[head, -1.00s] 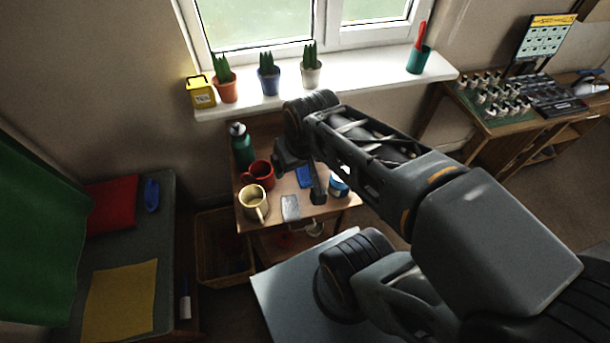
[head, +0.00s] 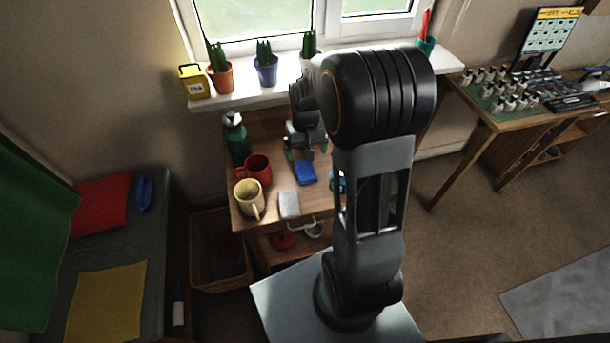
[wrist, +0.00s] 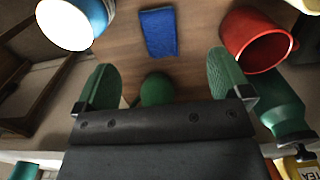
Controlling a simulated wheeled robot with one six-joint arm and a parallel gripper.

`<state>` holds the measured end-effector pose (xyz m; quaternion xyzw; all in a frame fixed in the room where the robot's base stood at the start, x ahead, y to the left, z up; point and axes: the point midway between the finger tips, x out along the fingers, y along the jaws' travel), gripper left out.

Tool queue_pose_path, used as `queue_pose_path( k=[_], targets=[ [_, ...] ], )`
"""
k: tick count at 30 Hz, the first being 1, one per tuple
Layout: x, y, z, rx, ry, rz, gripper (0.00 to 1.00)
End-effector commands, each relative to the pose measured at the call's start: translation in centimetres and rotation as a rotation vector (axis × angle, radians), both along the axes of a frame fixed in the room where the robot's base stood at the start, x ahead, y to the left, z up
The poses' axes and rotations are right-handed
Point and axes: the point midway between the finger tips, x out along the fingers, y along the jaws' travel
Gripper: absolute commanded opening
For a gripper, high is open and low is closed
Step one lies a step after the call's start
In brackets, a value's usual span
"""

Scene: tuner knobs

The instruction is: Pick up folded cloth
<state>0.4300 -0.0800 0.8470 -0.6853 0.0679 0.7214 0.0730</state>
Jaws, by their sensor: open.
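A blue folded cloth (head: 305,172) lies flat on the small wooden table (head: 262,222). In the wrist view the cloth (wrist: 158,32) is ahead of my fingers, near the top middle. My gripper (head: 307,154) is over the back part of the table, beyond the cloth as the head sees it. In the wrist view its green fingers (wrist: 164,78) are wide apart with nothing held. A round green thing (wrist: 157,89) shows between them, partly hidden by the gripper body. I cannot tell the height above the table.
A red mug (head: 256,168), a cream mug (head: 249,198), a green bottle (head: 237,140) and a grey block (head: 289,206) stand left of or near the cloth. A blue-and-white cup (wrist: 72,22) is on the other side. The windowsill (head: 205,103) is behind the table.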

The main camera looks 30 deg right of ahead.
Motion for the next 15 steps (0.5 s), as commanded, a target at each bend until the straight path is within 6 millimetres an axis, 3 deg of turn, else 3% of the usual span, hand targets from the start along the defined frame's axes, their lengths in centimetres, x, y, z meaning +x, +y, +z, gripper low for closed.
queue_pose_path(
  k=[3,7,15],
  targets=[
    [2.3,-1.0,-1.7,0.0,0.001,-0.01,0.96],
    [4.2,-1.4,-1.3,-0.008,-0.035,-0.005,0.96],
    [4.5,-1.5,-5.5,-0.011,-0.046,-0.001,0.96]
  ],
)
